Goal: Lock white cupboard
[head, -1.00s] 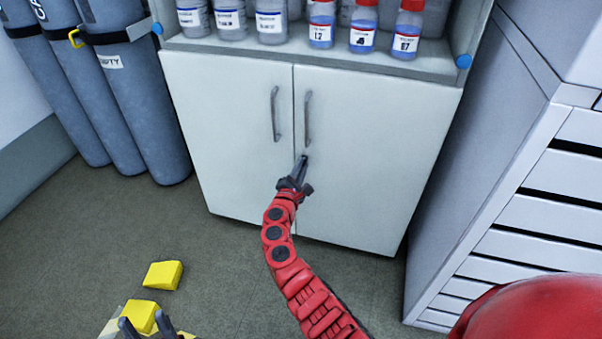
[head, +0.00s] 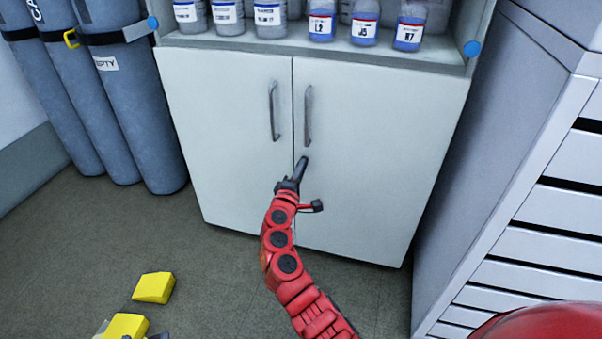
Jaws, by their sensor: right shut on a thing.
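The white cupboard (head: 230,130) stands ahead with both doors closed, the left door and the right door (head: 375,150) meeting at a central seam. Each door has a grey vertical bar handle, the left one (head: 273,112) and the right one (head: 308,116). My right gripper (head: 302,164) is at the right door near the seam, just below the right handle. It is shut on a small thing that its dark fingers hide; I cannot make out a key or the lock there. Only a dark scrap of my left gripper (head: 160,336) shows at the bottom edge.
Bottles (head: 320,27) stand on the shelf above the doors. Grey gas cylinders (head: 140,120) are at the left, and a white drawer unit (head: 545,210) is at the right. A yellow block (head: 153,287) is at lower left.

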